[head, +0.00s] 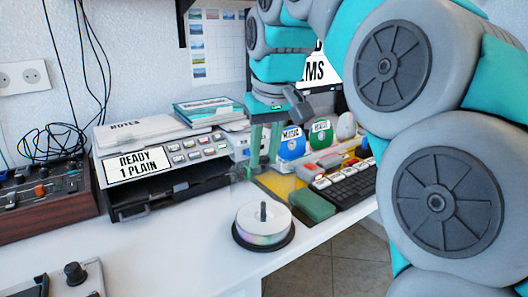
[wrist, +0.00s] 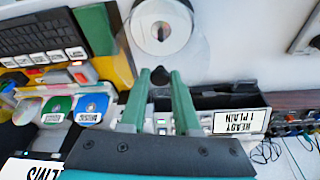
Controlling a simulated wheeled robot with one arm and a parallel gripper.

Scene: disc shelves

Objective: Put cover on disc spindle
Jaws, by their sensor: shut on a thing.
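The disc spindle (head: 263,226) stands on the white desk, a stack of shiny discs on a black base with a dark post up the middle. It also shows at the top of the wrist view (wrist: 162,24). My gripper (head: 261,168) points down above the desk, behind the spindle in the head view. In the wrist view its green fingers (wrist: 160,84) are shut on the dark knob of the clear cover (wrist: 160,76). The cover's see-through wall shows only faintly, so its lower rim is hard to make out. The cover is apart from the spindle.
A grey machine labelled "READY 1 PLAIN" (head: 140,162) stands left of my gripper. A green block (head: 312,205) and a black keyboard (head: 350,187) lie right of the spindle. Blue (head: 292,143) and green (head: 321,134) labelled discs stand behind.

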